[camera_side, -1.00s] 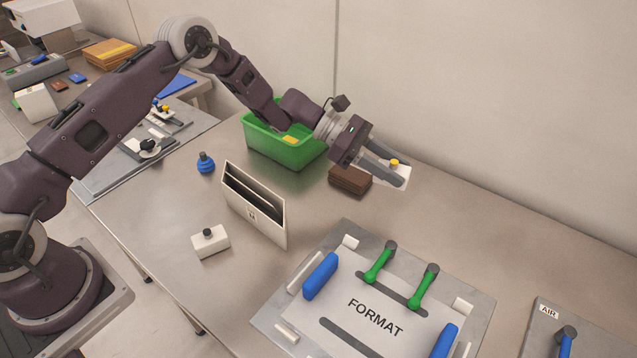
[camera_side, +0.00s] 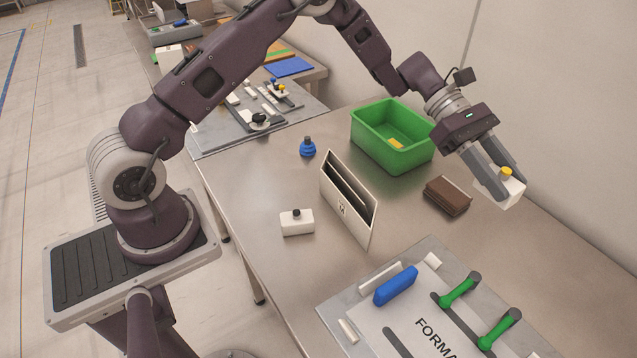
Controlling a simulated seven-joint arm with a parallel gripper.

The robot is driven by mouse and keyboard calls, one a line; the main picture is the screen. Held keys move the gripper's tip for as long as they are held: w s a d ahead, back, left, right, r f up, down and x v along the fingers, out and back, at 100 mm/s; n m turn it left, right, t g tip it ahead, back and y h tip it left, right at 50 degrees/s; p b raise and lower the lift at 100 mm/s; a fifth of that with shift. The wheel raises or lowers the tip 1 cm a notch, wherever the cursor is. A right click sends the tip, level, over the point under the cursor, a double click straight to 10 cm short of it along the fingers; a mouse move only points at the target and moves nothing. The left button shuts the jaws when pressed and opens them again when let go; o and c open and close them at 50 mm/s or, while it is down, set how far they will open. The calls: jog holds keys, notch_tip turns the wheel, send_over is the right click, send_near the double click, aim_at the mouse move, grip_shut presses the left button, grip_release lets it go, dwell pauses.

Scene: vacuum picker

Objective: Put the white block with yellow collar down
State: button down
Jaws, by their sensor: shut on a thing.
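The white block with yellow collar (camera_side: 513,190) is held between the fingers of my gripper (camera_side: 506,183) at the right of the camera_side view. My gripper is shut on it, and the fingers hide part of its sides. The yellow collar (camera_side: 506,171) faces up between the fingers. The block looks close above the metal table (camera_side: 285,265), to the right of a brown block (camera_side: 447,196). I cannot tell whether its underside touches the table.
A green bin (camera_side: 372,148) stands behind the brown block. An upright white holder (camera_side: 343,207), a white block with a dark knob (camera_side: 297,224) and a blue knobbed piece (camera_side: 307,148) stand to the left. The FORMAT plate (camera_side: 395,328) with green handles lies in front.

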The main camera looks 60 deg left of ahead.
jog(key=s+a+f+m+g+y, duration=0.2)
jog(key=s+a+m+g, duration=0.15)
jog(key=s, duration=0.35)
jog(key=s+a+f+m+g+y, duration=0.2)
jog(key=s+f+m+g+y, duration=0.1)
jog(key=s+m+g, duration=0.3)
jog(key=s+a+f+m+g+y, duration=0.2)
jog(key=s+a+m+g, duration=0.1)
jog(key=s, duration=0.6)
notch_tip(320, 180, up, 10)
jog(key=m+t+y, duration=1.3)
jog(key=m+y, duration=0.7)
jog(key=m, duration=0.4)
send_over(258, 188)
jog(key=shift+n, duration=0.35)
notch_tip(258, 188, down, 22)
jog(key=shift+r, duration=0.25)
jog(key=c, duration=0.9)
grip_release()
